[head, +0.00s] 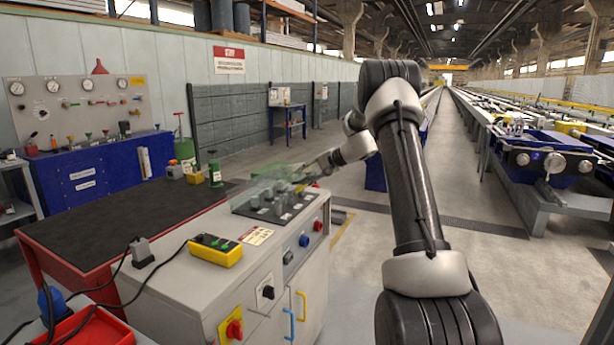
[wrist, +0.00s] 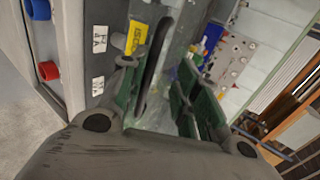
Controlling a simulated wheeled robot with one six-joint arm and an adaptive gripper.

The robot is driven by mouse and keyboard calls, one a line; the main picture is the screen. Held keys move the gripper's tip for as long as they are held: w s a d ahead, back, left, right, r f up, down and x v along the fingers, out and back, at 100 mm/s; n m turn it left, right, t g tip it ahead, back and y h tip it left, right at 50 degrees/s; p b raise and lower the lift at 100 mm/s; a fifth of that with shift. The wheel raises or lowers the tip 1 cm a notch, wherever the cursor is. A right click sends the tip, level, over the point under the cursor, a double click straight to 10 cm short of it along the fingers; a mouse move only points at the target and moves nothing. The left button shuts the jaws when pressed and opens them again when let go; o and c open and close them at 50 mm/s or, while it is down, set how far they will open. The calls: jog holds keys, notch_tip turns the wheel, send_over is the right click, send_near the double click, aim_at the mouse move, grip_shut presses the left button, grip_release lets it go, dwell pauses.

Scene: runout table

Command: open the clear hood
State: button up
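The clear hood (head: 258,186) is a see-through cover over the sloping control panel (head: 272,207) on the grey cabinet's right end. My gripper (head: 306,174) is at the hood's far right side, close above the panel. In the wrist view, the two green-padded fingers of my gripper (wrist: 160,95) stand apart. A dark curved bar (wrist: 153,52) lies between them, nearer the left finger, with clear material beyond it. I cannot tell whether a finger touches it. The hood's exact tilt is hard to make out.
The grey cabinet (head: 190,292) carries a yellow button box (head: 216,250) and black cables. Red and blue buttons (wrist: 47,72) are on the cabinet side. A dark-topped bench (head: 115,223) adjoins on the left. Open floor (head: 345,240) lies right of the cabinet.

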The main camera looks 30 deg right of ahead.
jog(key=v, duration=0.9)
jog(key=shift+f, duration=0.2)
dwell(0.6)
jog(key=shift+s+d, duration=0.1)
jog(key=shift+d, duration=0.05)
dwell(0.3)
